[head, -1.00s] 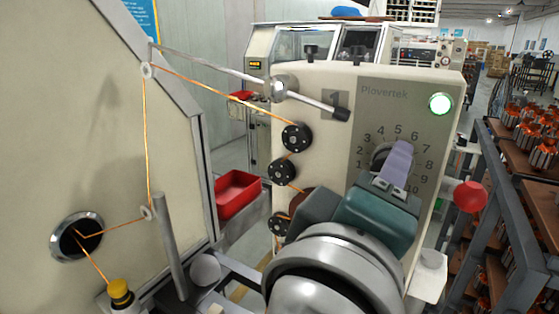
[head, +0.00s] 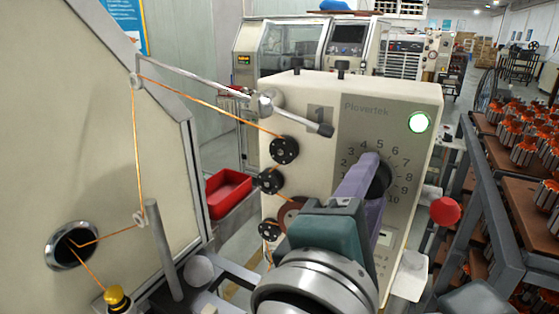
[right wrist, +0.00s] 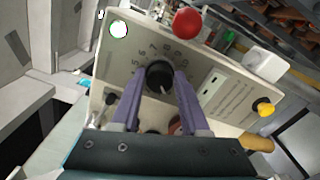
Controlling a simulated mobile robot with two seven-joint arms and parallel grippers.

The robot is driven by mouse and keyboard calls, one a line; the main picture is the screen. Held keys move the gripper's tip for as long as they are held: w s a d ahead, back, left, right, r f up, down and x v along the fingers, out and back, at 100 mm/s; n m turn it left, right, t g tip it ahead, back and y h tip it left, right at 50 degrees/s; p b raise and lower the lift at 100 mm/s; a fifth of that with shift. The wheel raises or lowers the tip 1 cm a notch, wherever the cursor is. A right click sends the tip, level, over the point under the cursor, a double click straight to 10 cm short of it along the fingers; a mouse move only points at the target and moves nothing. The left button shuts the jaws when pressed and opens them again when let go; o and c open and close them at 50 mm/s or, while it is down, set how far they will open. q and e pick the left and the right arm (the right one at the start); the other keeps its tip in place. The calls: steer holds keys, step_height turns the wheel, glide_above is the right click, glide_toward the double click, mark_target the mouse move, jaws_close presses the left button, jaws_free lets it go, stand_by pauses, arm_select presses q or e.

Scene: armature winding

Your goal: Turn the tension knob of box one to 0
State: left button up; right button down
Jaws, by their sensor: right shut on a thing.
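Box one (head: 290,120) is a cream tension box with a "1" plate and a "Plovertek" panel. Its black tension knob (head: 380,182) sits inside a dial numbered up to 10. In the right wrist view the two fingers are closed on either side of the knob (right wrist: 159,75). A small pale mark shows on the knob there, but I cannot tell which number it points to. The 0 mark is not readable. My left gripper is not in view.
A red ball (head: 445,211) sticks out right of the box. A lit green lamp (head: 418,122) is at the panel's top. Orange wire runs over black pulleys (head: 284,150) on the left. A red bin (head: 228,192) stands behind. A rack of coils (head: 515,150) is at the right.

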steer(key=shift+f, duration=0.2)
steer(key=shift+c, duration=2)
jaws_free()
steer(key=shift+r, duration=0.15)
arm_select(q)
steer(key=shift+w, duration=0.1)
